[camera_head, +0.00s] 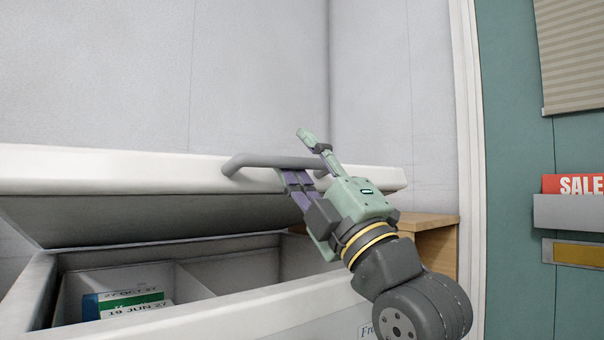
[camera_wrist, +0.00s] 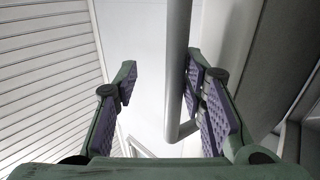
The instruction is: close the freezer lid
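The freezer lid (camera_head: 110,170) is a white slab in the head view, tilted partly open above the freezer body (camera_head: 260,322). A grey bar handle (camera_head: 250,160) stands out from its front edge. My gripper (camera_head: 298,158) is at the handle's right part, one finger above the bar and one below. In the wrist view my gripper (camera_wrist: 161,72) is open, and the handle (camera_wrist: 177,60) runs between its fingers, close to the right finger's purple pads. I cannot tell whether that finger touches it. Part of the handle is hidden by the gripper.
Inside the freezer, dated boxes (camera_head: 130,302) lie low in the left compartment, below the rim. A wooden cabinet (camera_head: 440,243) stands right behind my arm. A teal wall (camera_head: 510,120) with a grey rack (camera_head: 570,212) is at the right.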

